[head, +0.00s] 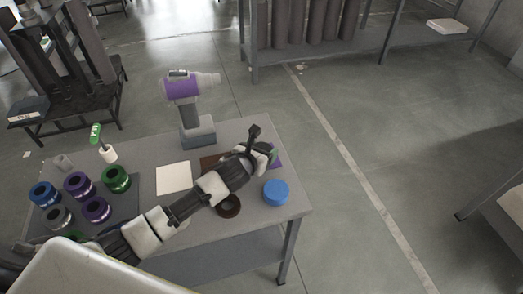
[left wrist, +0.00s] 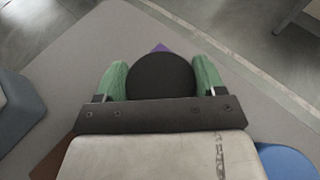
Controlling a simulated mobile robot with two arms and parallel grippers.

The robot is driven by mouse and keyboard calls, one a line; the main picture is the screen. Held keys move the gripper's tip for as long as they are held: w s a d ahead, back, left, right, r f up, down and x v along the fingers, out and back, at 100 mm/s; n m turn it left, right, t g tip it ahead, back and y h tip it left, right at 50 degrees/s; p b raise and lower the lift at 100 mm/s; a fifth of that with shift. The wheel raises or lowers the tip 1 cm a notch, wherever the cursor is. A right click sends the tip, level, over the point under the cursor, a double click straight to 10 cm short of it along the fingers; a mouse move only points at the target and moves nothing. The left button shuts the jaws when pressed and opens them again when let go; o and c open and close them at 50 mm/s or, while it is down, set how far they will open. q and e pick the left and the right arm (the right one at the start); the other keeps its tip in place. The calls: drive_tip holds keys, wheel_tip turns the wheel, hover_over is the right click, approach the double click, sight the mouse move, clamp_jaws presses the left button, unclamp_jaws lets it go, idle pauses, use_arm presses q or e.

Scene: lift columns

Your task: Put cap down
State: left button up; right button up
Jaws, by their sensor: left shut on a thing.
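My left gripper (head: 268,154) reaches over the right part of the grey table. In the left wrist view the green fingers of my left gripper (left wrist: 162,78) are closed on either side of a dark, round cap (left wrist: 162,76). A bit of purple (left wrist: 160,47) shows just beyond the cap. It also shows in the head view (head: 277,161) beside the gripper. I cannot tell whether the cap touches what is under it. My right gripper is not in view.
On the table (head: 240,130) are a blue round cap (head: 276,192), a brown ring (head: 229,207), a white square (head: 173,177) and a purple-grey power tool (head: 188,105). Several coloured spools, including a green one (head: 116,179), stand on a dark mat at left.

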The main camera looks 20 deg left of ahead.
use_arm(q)
drive_tip(key=shift+f, duration=0.2)
drive_tip(key=o, duration=1)
drive_tip(key=shift+r, duration=0.15)
drive_tip(key=v, duration=1.2)
